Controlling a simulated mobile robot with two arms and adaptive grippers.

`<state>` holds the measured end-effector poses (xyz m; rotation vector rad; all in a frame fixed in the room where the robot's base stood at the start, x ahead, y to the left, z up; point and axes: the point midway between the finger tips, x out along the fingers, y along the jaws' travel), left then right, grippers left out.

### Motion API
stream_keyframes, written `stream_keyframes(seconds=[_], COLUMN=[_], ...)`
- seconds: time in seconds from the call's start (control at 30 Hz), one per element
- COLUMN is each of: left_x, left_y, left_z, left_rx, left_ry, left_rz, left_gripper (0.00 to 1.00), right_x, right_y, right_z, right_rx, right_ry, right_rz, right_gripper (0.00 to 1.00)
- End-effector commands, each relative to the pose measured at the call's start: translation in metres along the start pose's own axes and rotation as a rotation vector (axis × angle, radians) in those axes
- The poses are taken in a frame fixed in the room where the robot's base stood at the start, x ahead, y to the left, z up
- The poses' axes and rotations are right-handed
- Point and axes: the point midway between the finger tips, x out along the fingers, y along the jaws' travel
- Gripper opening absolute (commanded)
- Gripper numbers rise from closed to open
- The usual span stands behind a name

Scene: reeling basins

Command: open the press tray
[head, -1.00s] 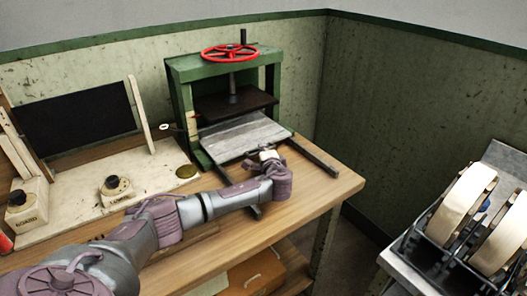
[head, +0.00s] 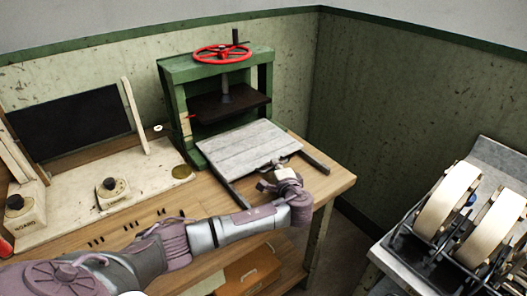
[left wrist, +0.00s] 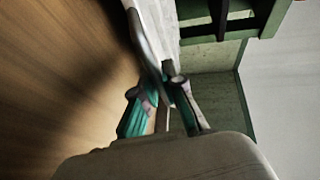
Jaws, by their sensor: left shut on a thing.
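The press tray (head: 245,146) is a flat grey plate on two dark rails. It is slid forward out of the green press (head: 172,98), and most of it shows in front of the dark pressing plate. My left gripper (head: 275,171) is at the tray's front edge, shut on its handle; the arm and wrist partly hide the handle. In the left wrist view the fingers (left wrist: 166,98) close around a thin bar beside the pale tray edge (left wrist: 160,28). My right gripper is not in view.
A red handwheel (head: 222,53) tops the press. A pale board with knobs (head: 112,190) lies left on the wooden table (head: 232,208). A bench with large pale reels (head: 447,200) stands at the right. Floor shows between table and bench.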

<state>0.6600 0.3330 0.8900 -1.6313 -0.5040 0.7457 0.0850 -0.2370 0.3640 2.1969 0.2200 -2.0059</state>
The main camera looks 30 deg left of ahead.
Motion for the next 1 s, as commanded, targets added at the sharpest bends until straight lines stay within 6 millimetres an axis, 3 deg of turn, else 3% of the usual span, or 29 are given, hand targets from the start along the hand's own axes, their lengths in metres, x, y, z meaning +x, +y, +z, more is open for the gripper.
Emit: stream_keyframes(seconds=[0.03,0.2,0.4,0.9,0.93,1.0], left_x=[-0.015,-0.050,-0.076,-0.085,-0.085,-0.085], left_y=[0.004,0.012,0.018,0.021,0.021,0.021], left_z=[-0.006,-0.021,-0.031,-0.035,-0.035,-0.035], left_rx=[0.001,0.000,0.002,0.002,0.002,0.002], left_ry=[0.002,0.000,-0.001,-0.001,-0.001,-0.001], left_rz=[0.008,0.006,0.003,0.001,0.001,0.001], left_gripper=[0.00,0.00,0.00,0.00,0.12,0.24], right_x=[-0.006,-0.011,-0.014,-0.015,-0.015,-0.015], right_y=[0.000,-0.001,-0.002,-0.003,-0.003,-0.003], right_z=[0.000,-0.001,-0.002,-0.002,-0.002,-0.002], right_rx=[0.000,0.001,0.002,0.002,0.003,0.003], right_ry=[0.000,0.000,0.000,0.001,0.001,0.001], right_rz=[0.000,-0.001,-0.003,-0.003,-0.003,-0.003], right_gripper=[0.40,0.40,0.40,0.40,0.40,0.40])
